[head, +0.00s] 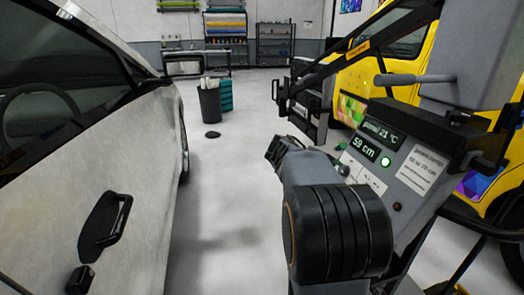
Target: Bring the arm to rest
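My arm rises from the bottom of the head view, with a large black ribbed joint and a grey link bent away from me. My gripper (274,151) appears as a small dark end beyond the grey link, over the open floor between the two vehicles. It is small and seen partly from behind, so I cannot tell whether its fingers are apart. I see nothing clearly held in it.
A pale car (125,165) stands close on the left, a yellow vehicle (400,70) on the right. A grey control stand (408,155) reading 59 cm and 21 °C is close right of my arm. A black bin (209,104) stands farther off. Floor between is mostly clear.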

